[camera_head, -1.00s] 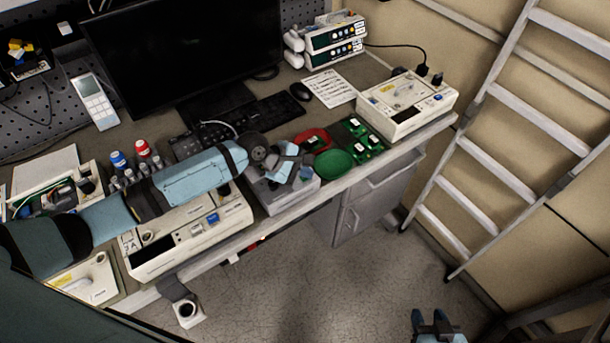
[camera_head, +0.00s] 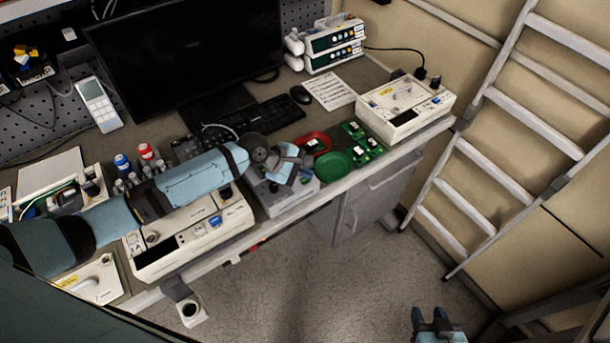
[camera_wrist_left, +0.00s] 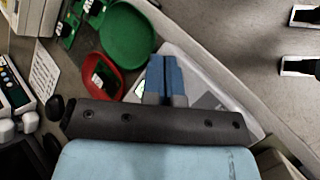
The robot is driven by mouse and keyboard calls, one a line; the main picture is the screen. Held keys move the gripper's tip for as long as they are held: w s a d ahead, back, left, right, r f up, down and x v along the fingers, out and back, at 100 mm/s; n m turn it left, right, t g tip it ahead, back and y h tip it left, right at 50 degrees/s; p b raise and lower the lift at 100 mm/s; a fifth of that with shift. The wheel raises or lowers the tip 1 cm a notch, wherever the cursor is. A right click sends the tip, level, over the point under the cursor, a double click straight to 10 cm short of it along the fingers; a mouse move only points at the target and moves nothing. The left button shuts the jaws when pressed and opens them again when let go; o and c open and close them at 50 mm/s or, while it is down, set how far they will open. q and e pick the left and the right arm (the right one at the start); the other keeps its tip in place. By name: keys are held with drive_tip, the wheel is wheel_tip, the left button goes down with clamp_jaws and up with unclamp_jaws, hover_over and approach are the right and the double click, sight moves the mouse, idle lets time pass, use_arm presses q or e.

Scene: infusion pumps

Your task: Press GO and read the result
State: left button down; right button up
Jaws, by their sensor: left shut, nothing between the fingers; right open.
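My left gripper (camera_head: 306,174) is shut and empty, reaching in over a small light-grey box (camera_head: 287,207) near the bench's front edge. In the left wrist view its blue fingers (camera_wrist_left: 166,80) lie together over the same box (camera_wrist_left: 205,78). I cannot tell whether the fingertips touch it. The gripper and wrist cover much of the box's top; no GO button or result can be read. A small pale-green patch (camera_wrist_left: 139,89) shows beside the fingers, too small to read. My right gripper (camera_head: 437,322) is open and empty, low over the floor, away from the bench.
A red dish (camera_head: 314,141), a green dish (camera_head: 333,165) and green circuit boards (camera_head: 362,139) lie right of the box. White devices stand left (camera_head: 195,235) and right (camera_head: 405,108). A monitor (camera_head: 185,55) and stacked pumps (camera_head: 334,45) stand behind. A ladder (camera_head: 520,115) leans at right.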

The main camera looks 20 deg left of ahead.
sight(304, 182)
drive_tip(key=shift+r, duration=0.1)
use_arm(q)
wheel_tip(304, 182, up, 3)
drive_tip(key=p, duration=0.2)
drive_tip(key=shift+p, duration=0.3)
drive_tip(key=shift+r, duration=1.05)
use_arm(e)
wheel_tip(304, 182, up, 2)
drive_tip(key=shift+r, duration=0.15)
use_arm(q)
drive_tip(key=s+a+f+m+t+y, duration=0.1)
drive_tip(key=s+f+m+t, duration=0.1)
drive_tip(key=s+m, duration=0.3)
drive_tip(key=s+a+f+m+t+y, duration=0.1)
drive_tip(key=s+f+m, duration=0.3)
drive_tip(key=s, duration=0.7)
drive_tip(key=s+a+f+m+t+y, duration=0.2)
drive_tip(key=s+f+m+t+y, duration=0.1)
drive_tip(key=s+m, duration=0.5)
drive_tip(key=shift+s+f, duration=0.15)
drive_tip(key=shift+f, duration=0.45)
use_arm(e)
drive_tip(key=shift+s+d+f+m, duration=0.1)
drive_tip(key=shift+d+f+m, duration=0.25)
drive_tip(key=shift+f, duration=0.3)
